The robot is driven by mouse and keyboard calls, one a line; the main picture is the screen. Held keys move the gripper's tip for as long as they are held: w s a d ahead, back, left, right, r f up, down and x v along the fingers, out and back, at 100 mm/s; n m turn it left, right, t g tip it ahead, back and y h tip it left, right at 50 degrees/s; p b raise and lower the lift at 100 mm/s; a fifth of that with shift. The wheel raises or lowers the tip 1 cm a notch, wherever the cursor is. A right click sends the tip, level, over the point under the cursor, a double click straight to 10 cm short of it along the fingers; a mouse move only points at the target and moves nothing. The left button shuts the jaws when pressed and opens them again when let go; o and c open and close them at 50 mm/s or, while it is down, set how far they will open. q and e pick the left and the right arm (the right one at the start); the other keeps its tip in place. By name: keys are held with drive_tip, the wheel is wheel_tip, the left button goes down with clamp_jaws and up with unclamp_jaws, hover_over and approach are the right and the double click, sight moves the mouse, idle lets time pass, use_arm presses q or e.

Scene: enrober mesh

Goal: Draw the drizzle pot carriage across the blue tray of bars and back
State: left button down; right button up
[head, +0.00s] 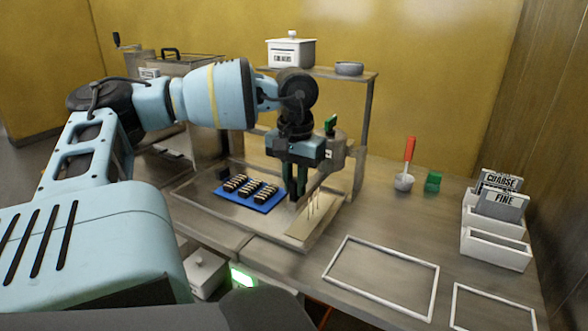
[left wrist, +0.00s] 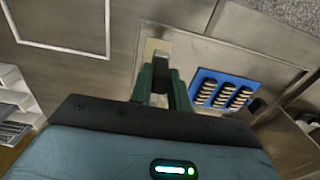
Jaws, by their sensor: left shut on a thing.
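The blue tray (head: 222,196) lies on the worktop at the centre, with rows of dark, pale-striped bars (head: 258,189) on it. The tray also shows right of the fingers in the left wrist view (left wrist: 207,74). The drizzle pot carriage (head: 335,155) is a grey pot with a green part on top, just right of the tray. Thin strands hang below it over a beige strip (head: 302,229). My left gripper (head: 297,193) points down at the tray's right side, shut on a grey part of the carriage, which shows between the green fingers (left wrist: 160,72). My right gripper is not in view.
A shelf (head: 364,77) behind carries a white lidded box (head: 291,52) and a grey dish (head: 349,69). A red-handled tool in a cup (head: 404,180), a green block (head: 433,182) and white card holders (head: 495,247) stand right. White frames (head: 382,275) lie at the front right.

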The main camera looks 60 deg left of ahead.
use_arm(q)
drive_tip(key=c, duration=1.3)
unclamp_jaws()
drive_tip(key=shift+w+d, duration=0.2)
drive_tip(key=shift+d, duration=0.1)
drive_tip(key=shift+a, duration=0.1)
drive_tip(key=shift+r, duration=3.95)
